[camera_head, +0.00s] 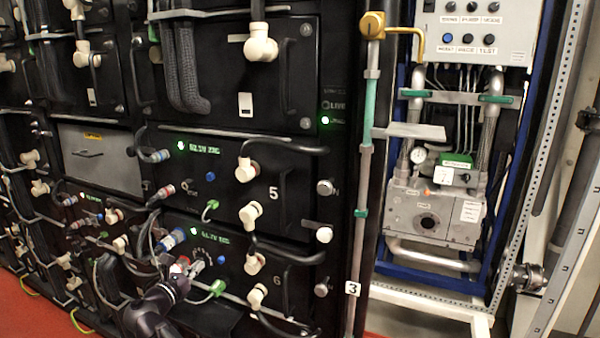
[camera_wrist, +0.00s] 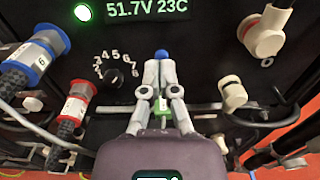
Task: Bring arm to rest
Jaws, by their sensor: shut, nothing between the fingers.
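My gripper (camera_wrist: 163,88) is shut and empty in the wrist view. Its fingertips are close together in front of a black battery module, just right of a numbered rotary dial (camera_wrist: 113,76). A blue round part shows right at the fingertips; I cannot tell whether they touch it. In the head view my dark arm (camera_head: 160,305) reaches in from the bottom toward the lower module marked 6 (camera_head: 290,285), and the gripper (camera_head: 192,270) is small there.
A blue-ringed connector (camera_wrist: 28,62) and a red-ringed connector (camera_wrist: 76,107) stand left of my gripper. A white elbow plug (camera_wrist: 265,32) and a cream knob (camera_wrist: 233,93) are to its right. A cable runs below. A pipe (camera_head: 362,170) and a pump cabinet (camera_head: 440,215) stand further right.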

